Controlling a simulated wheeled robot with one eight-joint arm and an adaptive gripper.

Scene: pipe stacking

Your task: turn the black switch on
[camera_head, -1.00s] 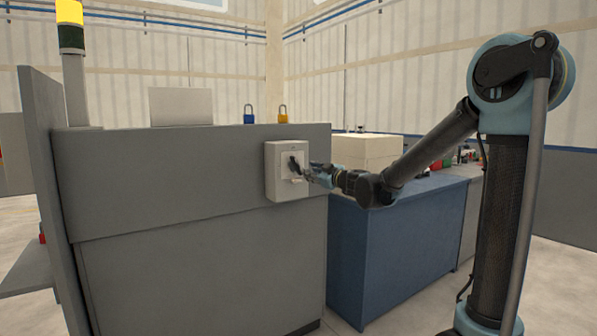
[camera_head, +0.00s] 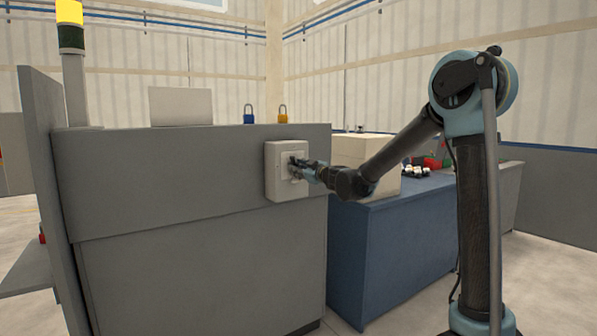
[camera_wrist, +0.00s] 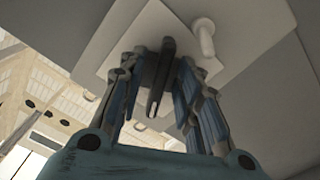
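The black switch (camera_wrist: 160,78) is a narrow dark handle on a pale square plate of a light grey box (camera_head: 273,180). The box is fixed to the front of a grey cabinet. In the wrist view the handle stands between the two fingers of my gripper (camera_wrist: 162,75). My gripper is open, with one finger on each side of the handle and a narrow gap visible on the right; contact on the left is unclear. In the head view my gripper (camera_head: 297,168) is at the box front and hides most of the switch.
A white peg (camera_wrist: 204,36) sticks out of the plate beside the switch, close to the right finger. A blue padlock (camera_head: 249,117) and a yellow padlock (camera_head: 282,117) stand on the grey cabinet (camera_head: 190,180). A blue cabinet (camera_head: 390,240) stands below my arm.

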